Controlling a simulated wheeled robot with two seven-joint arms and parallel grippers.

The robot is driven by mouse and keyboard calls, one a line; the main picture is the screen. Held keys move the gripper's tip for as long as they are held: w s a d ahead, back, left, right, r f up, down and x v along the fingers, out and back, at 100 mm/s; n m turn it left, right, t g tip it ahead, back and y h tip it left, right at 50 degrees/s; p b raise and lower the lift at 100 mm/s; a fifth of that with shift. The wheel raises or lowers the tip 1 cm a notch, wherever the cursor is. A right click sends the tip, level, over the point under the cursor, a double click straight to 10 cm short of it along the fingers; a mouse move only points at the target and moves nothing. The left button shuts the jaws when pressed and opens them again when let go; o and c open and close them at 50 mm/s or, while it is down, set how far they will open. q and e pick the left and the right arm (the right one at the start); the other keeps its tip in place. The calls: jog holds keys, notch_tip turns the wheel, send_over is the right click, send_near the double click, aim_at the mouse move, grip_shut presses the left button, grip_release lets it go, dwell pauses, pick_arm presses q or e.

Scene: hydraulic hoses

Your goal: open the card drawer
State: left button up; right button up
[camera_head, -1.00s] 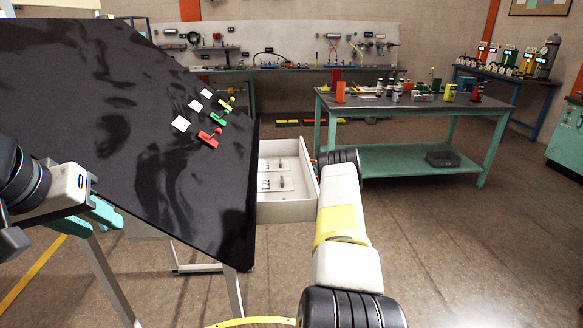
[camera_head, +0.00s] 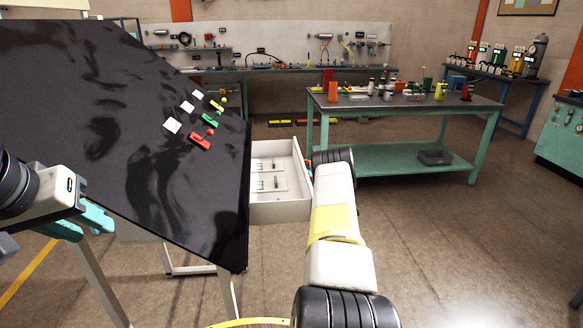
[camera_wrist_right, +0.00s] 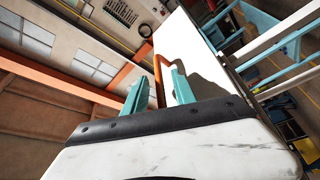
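The white card drawer (camera_head: 282,210) stands pulled out from under the right edge of the black-topped table. Two white cards with small dark marks (camera_head: 267,183) lie on its floor. In the right wrist view, the teal fingers of my right gripper (camera_wrist_right: 160,88) lie on both sides of the orange drawer handle (camera_wrist_right: 158,68), with little gap, and look shut on it. The white drawer front (camera_wrist_right: 196,62) is just beyond.
The black table (camera_head: 110,120) carries white cards (camera_head: 172,125) and red, green and yellow pieces (camera_head: 200,141). A green workbench (camera_head: 400,106) with bottles and parts stands behind my right arm. The floor right of the drawer is open.

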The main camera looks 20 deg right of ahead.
jog(key=v, duration=0.7)
dwell(0.4)
